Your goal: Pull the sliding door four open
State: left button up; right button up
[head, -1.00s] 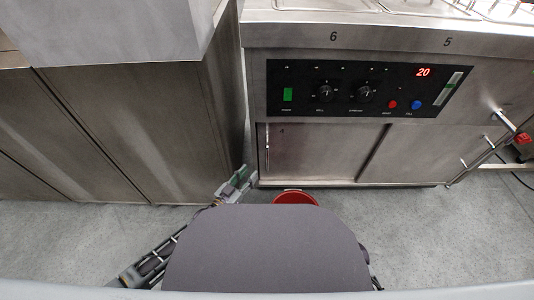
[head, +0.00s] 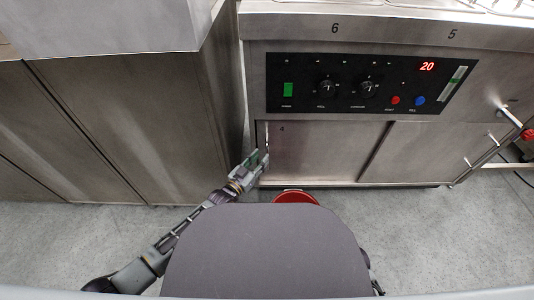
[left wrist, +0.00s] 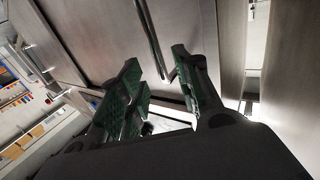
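Sliding door four (head: 320,150) is the left steel panel under the control panel, marked with a small 4. It is shut at the cabinet's left end. Its upright bar handle (head: 267,136) is at the door's left edge. My left gripper (head: 262,157) is at the lower end of this handle. In the left wrist view the green-padded fingers of the left gripper (left wrist: 160,78) are apart. The handle (left wrist: 154,42) runs down toward the gap between their tips; I cannot tell whether they touch it. My right gripper is not in view.
A red bucket (head: 295,196) stands on the floor before the door, partly hidden by my body. A steel cabinet (head: 120,120) stands close on the left. The control panel (head: 370,84) is above the door. A second door panel (head: 420,152) is on the right.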

aim_at(267, 151)
pick_arm(q)
jog(key=shift+b+x, duration=1.05)
jog(key=shift+x, duration=1.7)
grip_shut()
